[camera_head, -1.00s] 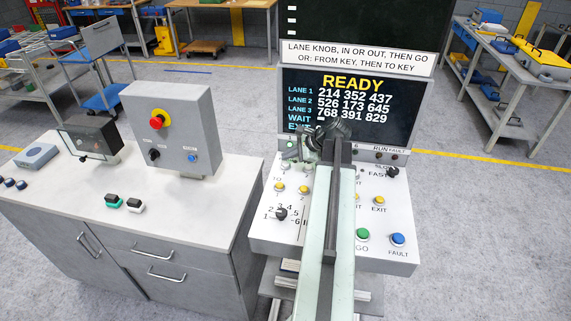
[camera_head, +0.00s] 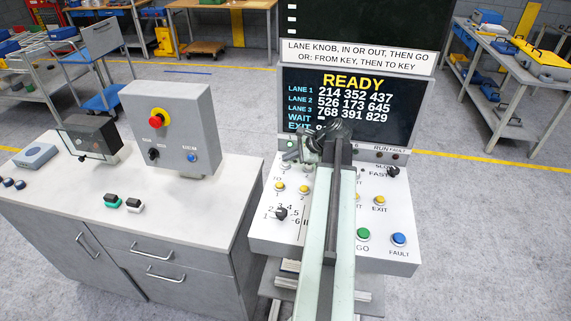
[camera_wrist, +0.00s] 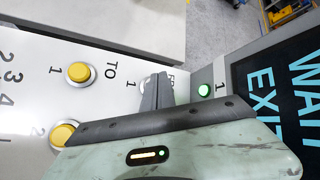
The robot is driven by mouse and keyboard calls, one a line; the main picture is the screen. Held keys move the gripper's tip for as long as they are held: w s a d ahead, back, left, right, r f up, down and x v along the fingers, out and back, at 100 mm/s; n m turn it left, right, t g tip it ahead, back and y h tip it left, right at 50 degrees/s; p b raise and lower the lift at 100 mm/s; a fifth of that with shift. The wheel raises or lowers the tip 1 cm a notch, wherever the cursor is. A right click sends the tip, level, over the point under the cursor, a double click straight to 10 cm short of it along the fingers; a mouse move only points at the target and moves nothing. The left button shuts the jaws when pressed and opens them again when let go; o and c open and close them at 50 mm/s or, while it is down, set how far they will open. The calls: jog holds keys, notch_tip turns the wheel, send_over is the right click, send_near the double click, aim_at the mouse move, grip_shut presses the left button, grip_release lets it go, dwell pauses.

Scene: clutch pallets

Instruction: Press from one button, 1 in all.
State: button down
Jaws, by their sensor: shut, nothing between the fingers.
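The control panel (camera_head: 262,228) slopes below a dark screen reading READY (camera_head: 352,82). In the wrist view my gripper (camera_wrist: 157,84) is shut and empty, its fingertips over the FROM row beside a "1" label. The button under the fingertips is mostly hidden; I cannot tell whether they touch it. Two yellow TO buttons, 1 (camera_wrist: 78,72) and 2 (camera_wrist: 62,134), lie to the left. A lit green lamp (camera_wrist: 204,90) is to the right. In the head view my gripper (camera_head: 292,157) is at the panel's upper left, small and unclear.
The panel also has a black lane knob (camera_head: 281,214), a green GO button (camera_head: 363,234), a blue FAULT button (camera_head: 398,239) and a yellow EXIT button (camera_head: 380,201). A bench (camera_head: 190,225) with a red-button box (camera_head: 172,130) stands at left. My arm covers the panel's middle.

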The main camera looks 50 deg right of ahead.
aim_at(288, 164)
jog(key=shift+f+b, duration=0.45)
jog(key=shift+f, duration=0.05)
dwell(0.6)
jog(key=shift+r+p, duration=0.9)
notch_tip(288, 164, up, 5)
jog(key=p, duration=0.5)
jog(key=shift+r, duration=0.1)
